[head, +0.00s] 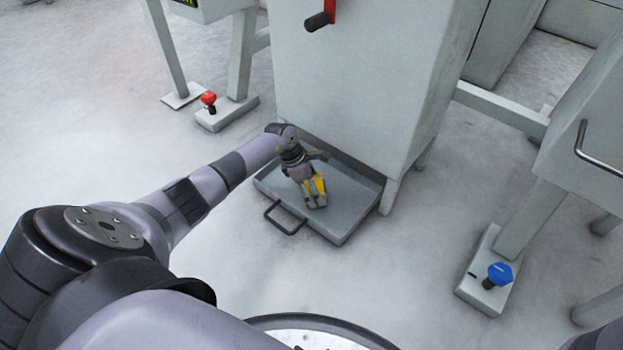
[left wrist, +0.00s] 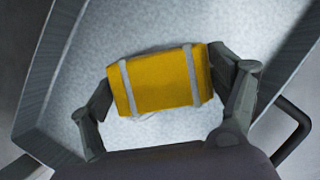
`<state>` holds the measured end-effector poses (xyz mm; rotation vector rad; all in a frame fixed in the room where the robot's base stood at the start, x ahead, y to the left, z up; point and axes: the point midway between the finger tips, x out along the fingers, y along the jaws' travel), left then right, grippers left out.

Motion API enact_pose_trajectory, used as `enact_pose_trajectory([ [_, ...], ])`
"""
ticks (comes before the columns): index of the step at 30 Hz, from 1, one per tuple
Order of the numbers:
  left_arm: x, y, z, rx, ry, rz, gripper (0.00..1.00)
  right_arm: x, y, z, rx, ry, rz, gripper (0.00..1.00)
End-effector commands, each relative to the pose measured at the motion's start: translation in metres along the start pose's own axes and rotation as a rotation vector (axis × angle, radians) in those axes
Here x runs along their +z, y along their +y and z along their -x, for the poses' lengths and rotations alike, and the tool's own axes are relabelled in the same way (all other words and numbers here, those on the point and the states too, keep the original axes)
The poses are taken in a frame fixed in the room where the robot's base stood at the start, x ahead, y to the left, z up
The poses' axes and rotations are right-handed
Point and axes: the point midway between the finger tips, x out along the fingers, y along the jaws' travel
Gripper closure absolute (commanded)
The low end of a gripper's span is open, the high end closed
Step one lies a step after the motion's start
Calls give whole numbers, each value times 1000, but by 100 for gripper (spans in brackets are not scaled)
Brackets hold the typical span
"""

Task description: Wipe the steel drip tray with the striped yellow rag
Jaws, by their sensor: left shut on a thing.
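The steel drip tray (head: 350,208) lies on the floor at the foot of a grey cabinet, with its dark handle (head: 285,217) toward me. My left gripper (head: 314,195) reaches down into the tray and is shut on the striped yellow rag (head: 320,184). In the left wrist view the yellow rag (left wrist: 155,82), with two grey stripes, sits between both fingers over the bare tray floor (left wrist: 180,22). I cannot tell whether the rag touches the tray floor. My right gripper is not in view.
The grey cabinet (head: 350,80) rises behind the tray and overhangs its back. A red knob (head: 208,99) stands on a foot at the left and a blue knob (head: 498,274) on a foot at the right. The floor before the tray is clear.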

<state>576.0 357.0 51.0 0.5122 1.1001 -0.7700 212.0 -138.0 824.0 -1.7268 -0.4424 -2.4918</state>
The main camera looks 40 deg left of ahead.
Motion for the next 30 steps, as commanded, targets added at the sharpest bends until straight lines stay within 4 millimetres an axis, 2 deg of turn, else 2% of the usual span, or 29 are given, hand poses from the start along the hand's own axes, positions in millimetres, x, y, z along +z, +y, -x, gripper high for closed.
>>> enact_pose_trajectory([
  [9, 16, 20, -9, 3, -2, 0, 40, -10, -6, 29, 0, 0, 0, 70],
  [13, 22, 25, -10, 1, -2, 0, 40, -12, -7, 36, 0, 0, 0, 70],
  [19, 25, 25, -8, 0, -1, 0, 40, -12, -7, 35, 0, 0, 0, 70],
  [30, 38, 10, -14, 0, 0, 0, 40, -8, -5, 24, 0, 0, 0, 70],
])
